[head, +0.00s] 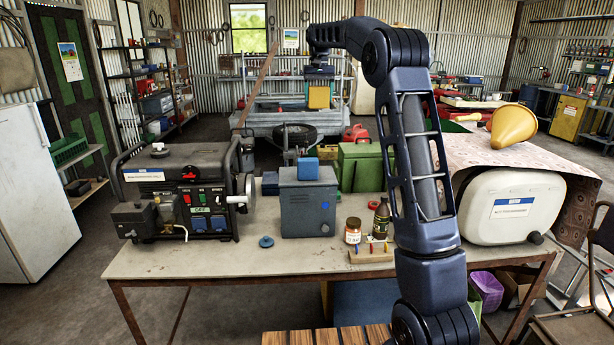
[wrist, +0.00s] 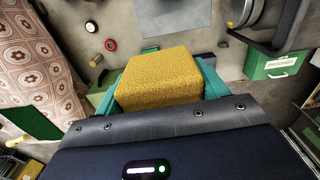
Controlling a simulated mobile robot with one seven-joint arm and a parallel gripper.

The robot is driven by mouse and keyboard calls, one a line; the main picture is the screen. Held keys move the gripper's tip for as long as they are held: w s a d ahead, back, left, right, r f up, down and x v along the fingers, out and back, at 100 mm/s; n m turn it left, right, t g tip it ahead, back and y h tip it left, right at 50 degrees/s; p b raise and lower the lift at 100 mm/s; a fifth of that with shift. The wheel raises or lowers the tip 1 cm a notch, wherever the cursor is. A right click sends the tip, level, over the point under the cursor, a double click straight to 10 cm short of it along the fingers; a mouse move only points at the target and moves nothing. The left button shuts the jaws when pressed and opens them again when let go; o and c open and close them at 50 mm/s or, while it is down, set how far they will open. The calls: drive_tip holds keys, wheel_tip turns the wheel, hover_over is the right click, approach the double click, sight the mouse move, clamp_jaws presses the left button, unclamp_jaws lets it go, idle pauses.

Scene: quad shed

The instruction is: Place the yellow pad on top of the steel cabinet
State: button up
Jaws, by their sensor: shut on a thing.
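My gripper (head: 319,82) is raised beyond the far side of the workbench and is shut on the yellow pad (head: 319,98). In the wrist view the pad (wrist: 160,75) is a thick, rough-textured block between the teal fingers. The steel cabinet (head: 308,210) is a grey-blue box standing upright on the bench. A small blue block (head: 308,168) appears to rest on its top. In the head view the pad is above the cabinet in the picture and clearly apart from it. I cannot tell for sure which surface in the wrist view is the cabinet.
A generator (head: 180,190) stands left of the cabinet. A green box (head: 362,167) is behind it to the right. A jar (head: 353,232), a dark bottle (head: 381,218) and a wooden pegged block (head: 371,252) stand at front right. A white container (head: 510,205) lies farther right.

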drive_tip(key=a, duration=0.5)
drive_tip(key=f, duration=1.6)
drive_tip(key=s+f, duration=0.1)
drive_tip(key=f, duration=0.8)
drive_tip(key=shift+d, duration=0.1)
drive_tip(key=shift+f, duration=0.15)
drive_tip(key=o, duration=0.9)
drive_tip(key=shift+o, duration=0.2)
wheel_tip(320, 180, up, 12)
drive_tip(key=shift+r, duration=0.2)
